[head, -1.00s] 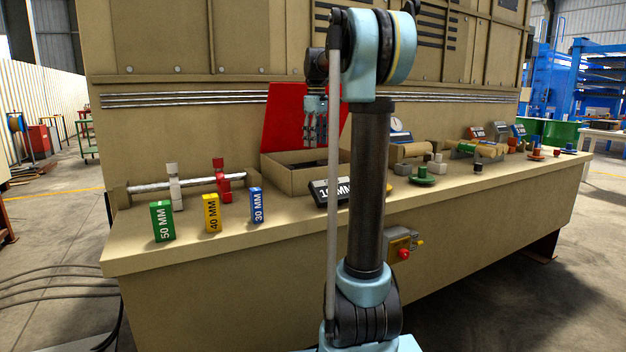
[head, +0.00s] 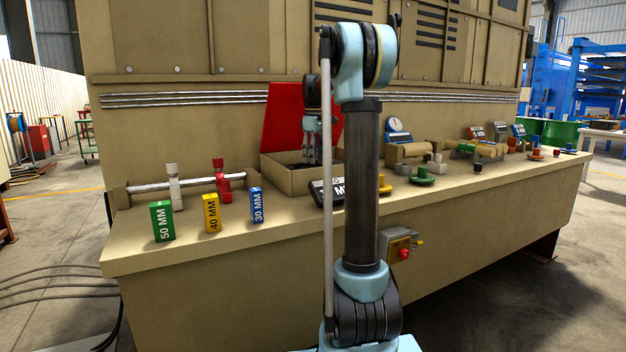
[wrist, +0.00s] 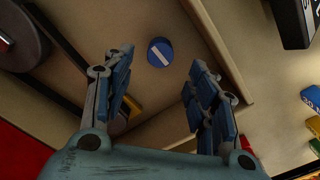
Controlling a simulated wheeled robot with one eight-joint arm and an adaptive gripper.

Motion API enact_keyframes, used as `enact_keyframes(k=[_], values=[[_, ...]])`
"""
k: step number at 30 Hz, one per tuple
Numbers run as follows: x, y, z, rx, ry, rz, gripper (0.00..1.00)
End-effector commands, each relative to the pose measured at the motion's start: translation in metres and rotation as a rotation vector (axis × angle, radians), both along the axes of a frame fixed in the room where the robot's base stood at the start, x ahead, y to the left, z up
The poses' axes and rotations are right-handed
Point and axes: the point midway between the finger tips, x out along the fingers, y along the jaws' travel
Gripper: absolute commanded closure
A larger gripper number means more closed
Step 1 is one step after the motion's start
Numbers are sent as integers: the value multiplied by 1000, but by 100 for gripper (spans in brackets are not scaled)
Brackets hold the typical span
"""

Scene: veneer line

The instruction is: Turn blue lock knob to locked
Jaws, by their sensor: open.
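The blue lock knob (wrist: 160,52) shows in the wrist view as a round blue disc with a white bar across it. It sits on the tan floor inside the open box, and the bar lies at a slant. My gripper (wrist: 157,80) is open, with its two blue-padded fingers on either side of the knob in the picture and apart from it. Nothing is between the fingers. In the head view my gripper (head: 312,155) hangs over the open tan box (head: 290,182) with the raised red lid (head: 283,118). The knob is hidden there by the box wall.
The box walls (wrist: 232,60) rise close around my gripper. A black display (head: 322,192) stands in front of the box. Green (head: 162,222), yellow (head: 211,213) and blue (head: 257,205) size blocks stand to the left, before a rail with white and red clamps (head: 219,180).

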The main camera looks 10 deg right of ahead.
Motion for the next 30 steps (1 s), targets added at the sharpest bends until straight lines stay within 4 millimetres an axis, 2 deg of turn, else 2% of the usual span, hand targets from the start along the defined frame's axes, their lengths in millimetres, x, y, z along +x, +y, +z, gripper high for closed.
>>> enact_keyframes(k=[9,15,21,28,29,30], values=[[0,0,-55,0,0,0,48],[0,0,-78,0,0,0,48],[0,0,-86,0,0,0,48],[0,0,-86,0,0,0,48],[0,0,-86,0,0,0,52],[0,0,-86,0,0,0,61]])
